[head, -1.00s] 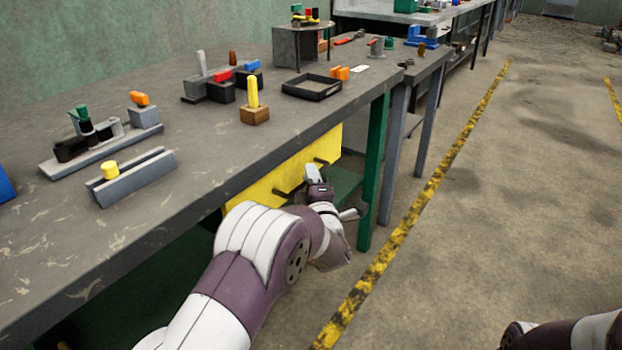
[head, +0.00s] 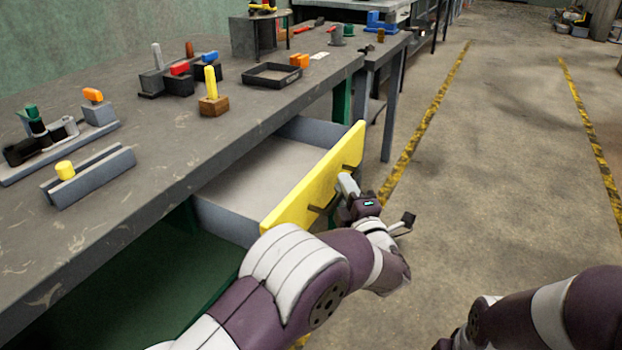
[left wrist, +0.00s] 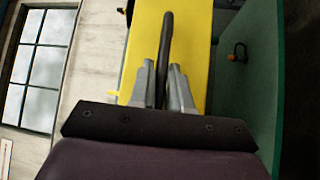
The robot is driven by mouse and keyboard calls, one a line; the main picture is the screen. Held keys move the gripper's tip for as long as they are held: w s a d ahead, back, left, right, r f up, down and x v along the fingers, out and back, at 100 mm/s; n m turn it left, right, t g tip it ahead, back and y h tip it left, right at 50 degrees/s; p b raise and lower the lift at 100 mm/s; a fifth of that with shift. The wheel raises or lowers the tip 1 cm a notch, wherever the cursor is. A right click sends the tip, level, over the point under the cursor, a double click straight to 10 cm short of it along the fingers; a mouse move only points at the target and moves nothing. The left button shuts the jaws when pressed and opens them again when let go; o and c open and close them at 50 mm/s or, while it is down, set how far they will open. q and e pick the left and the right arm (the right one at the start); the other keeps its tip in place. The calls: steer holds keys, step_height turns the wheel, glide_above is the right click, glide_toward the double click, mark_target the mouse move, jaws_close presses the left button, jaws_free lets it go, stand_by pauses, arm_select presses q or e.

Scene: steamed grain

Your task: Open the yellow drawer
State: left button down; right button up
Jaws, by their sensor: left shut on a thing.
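The yellow drawer (head: 300,206) stands pulled out from under the grey workbench, its yellow front well clear of the bench edge. Its grey inside (head: 262,172) shows and looks empty in the part I see. My left gripper (head: 347,186) is at the drawer front. In the left wrist view, its two fingers (left wrist: 162,85) are shut on a dark bar handle (left wrist: 166,45) on the yellow front. My right arm shows at the lower right of the head view, but its gripper is out of the picture.
The workbench top (head: 130,170) carries a black tray (head: 271,76), a wooden block with a yellow peg (head: 213,103) and a grey channel with a yellow cylinder (head: 92,178). Open floor (head: 480,190) with yellow lines lies to the right.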

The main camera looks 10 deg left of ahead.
arm_select(q)
steer(key=s+d, duration=0.2)
steer(key=d, duration=0.4)
steer(key=shift+s+d, duration=0.2)
steer(key=shift+d, duration=0.1)
arm_select(e)
steer(key=shift+f, duration=0.15)
arm_select(q)
steer(key=shift+f, duration=0.1)
steer(key=c, duration=1.2)
jaws_free()
